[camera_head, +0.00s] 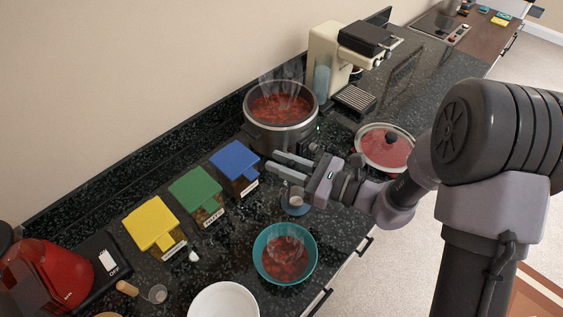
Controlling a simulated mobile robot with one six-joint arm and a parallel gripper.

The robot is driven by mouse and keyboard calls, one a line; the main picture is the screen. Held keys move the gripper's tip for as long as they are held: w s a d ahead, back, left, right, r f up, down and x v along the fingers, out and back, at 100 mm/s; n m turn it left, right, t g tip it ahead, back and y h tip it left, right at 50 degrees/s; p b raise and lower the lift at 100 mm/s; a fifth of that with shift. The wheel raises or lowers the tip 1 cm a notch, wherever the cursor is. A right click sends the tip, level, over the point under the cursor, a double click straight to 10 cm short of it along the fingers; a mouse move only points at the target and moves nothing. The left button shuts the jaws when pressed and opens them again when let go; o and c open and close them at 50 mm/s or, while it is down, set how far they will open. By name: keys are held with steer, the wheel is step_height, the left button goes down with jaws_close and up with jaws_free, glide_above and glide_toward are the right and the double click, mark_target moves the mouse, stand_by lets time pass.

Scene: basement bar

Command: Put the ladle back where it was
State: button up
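My gripper (272,162) reaches left over the counter, just in front of the steaming pot (282,133) of red soup. Its two fingers are apart, with nothing clearly seen between them. Below the fingers a small light cup-shaped piece (297,192) rests on a blue dish (294,209); it may be the ladle's bowl, but I cannot tell. A small tool with a wooden handle (127,288) and a round metal end lies at the front left. A teal bowl (262,258) holds red soup.
Yellow (151,222), green (195,190) and blue (234,158) lidded boxes line the wall side. A pot lid (386,147) lies right of the pot, near a coffee machine (331,50). A white bowl (222,303) and red appliance (52,272) are at the front left.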

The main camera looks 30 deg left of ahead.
steer(key=shift+o, duration=1.1)
